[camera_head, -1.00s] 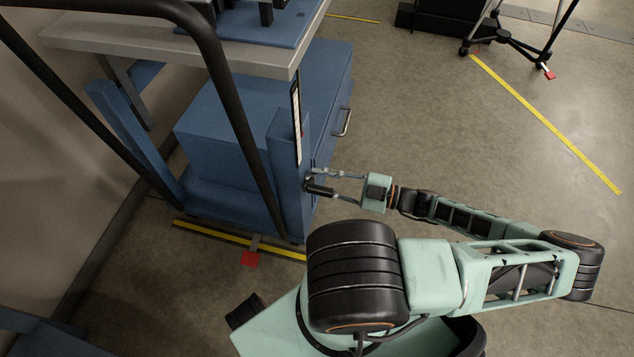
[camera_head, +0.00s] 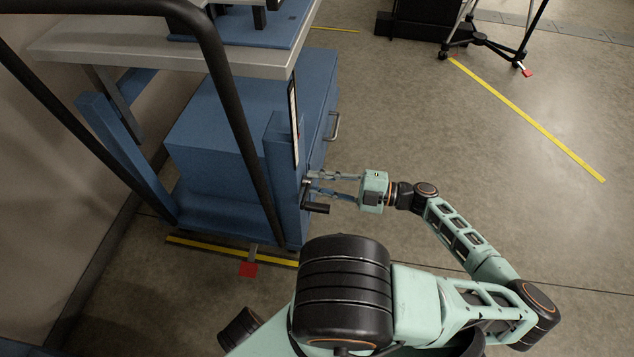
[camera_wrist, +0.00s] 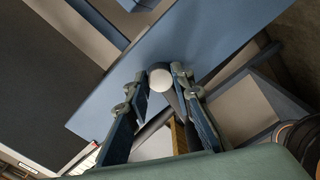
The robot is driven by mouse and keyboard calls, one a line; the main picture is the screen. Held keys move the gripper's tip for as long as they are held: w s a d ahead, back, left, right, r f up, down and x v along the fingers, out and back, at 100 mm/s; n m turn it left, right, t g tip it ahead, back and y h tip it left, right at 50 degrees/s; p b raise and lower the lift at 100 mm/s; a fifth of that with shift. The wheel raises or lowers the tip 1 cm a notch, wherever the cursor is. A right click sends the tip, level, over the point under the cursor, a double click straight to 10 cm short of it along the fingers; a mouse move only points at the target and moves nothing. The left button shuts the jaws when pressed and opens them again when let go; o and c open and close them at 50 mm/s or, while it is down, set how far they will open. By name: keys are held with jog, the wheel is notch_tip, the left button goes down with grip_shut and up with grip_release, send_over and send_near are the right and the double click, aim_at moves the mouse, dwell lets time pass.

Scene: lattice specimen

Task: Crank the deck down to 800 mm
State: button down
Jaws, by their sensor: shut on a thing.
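The deck (camera_head: 240,66) is a light grey top on a blue lift frame at the left. A pale scale strip (camera_head: 293,122) runs up the blue column under its edge; its marks are too small to read. The crank's black handle (camera_head: 316,208) sticks out from the column's right side, low down. My gripper (camera_head: 312,188) reaches it from the right and is shut on the crank handle. In the wrist view, a round pale end (camera_wrist: 160,79) with a dark shaft shows between the two fingers (camera_wrist: 161,92). The exact contact is partly hidden.
A black bar (camera_head: 235,110) of the cart crosses in front of the deck. A blue cabinet (camera_head: 318,100) with a drawer pull stands beneath it. A red pedal (camera_head: 248,270) and yellow floor tape (camera_head: 215,247) lie at its foot. Open floor lies to the right; a tripod (camera_head: 487,42) stands far back.

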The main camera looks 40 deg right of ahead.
dwell(0.3)
jog(key=c, duration=1.7)
grip_release()
jog(key=v, duration=1.2)
jog(key=shift+d, duration=0.1)
